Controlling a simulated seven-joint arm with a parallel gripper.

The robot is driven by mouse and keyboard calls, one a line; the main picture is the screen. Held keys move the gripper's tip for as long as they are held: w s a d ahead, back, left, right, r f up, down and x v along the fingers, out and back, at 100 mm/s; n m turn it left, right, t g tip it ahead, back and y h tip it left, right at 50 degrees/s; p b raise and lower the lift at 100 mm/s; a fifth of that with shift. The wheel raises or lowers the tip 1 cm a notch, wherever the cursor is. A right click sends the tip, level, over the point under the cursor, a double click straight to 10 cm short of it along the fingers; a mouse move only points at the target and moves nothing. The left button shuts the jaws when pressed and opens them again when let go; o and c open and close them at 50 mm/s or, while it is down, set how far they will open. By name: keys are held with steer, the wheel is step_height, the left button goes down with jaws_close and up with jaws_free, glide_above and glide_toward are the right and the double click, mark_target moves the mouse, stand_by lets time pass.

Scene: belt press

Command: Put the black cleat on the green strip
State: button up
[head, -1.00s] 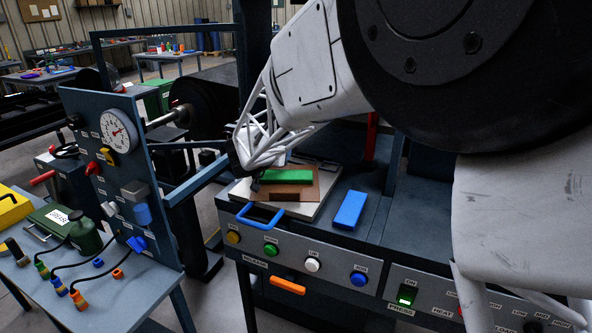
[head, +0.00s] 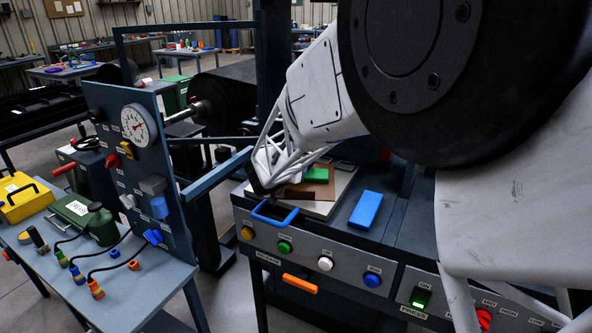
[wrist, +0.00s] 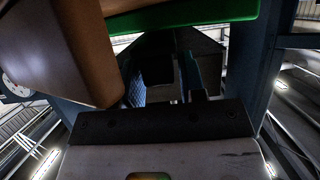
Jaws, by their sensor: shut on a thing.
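The green strip (head: 318,175) lies on a brown board (head: 322,189) on the white plate of the bench, its left part hidden behind my gripper (head: 264,186). My gripper is at the near left end of the board, low and close to the strip. It is shut on a small dark piece, seemingly the black cleat, which the head view barely shows. In the wrist view a dark block (wrist: 155,70) shows mid-picture, the green strip (wrist: 190,15) crosses the top, and a brown block (wrist: 65,50) fills the upper left. Contact between cleat and strip cannot be told.
A blue block (head: 366,210) lies right of the white plate (head: 341,190). A blue handle (head: 273,213) sticks out in front. A gauge panel (head: 135,160) stands at left. Colored buttons line the bench front. My arm covers the upper right.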

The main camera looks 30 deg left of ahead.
steer(key=shift+f, duration=0.2)
steer(key=o, duration=1)
steer(key=shift+f, duration=0.1)
steer(key=shift+s, duration=0.1)
steer(key=shift+s+r, duration=0.2)
steer(key=shift+r, duration=0.05)
steer(key=v, duration=1.1)
steer(key=shift+s, duration=0.2)
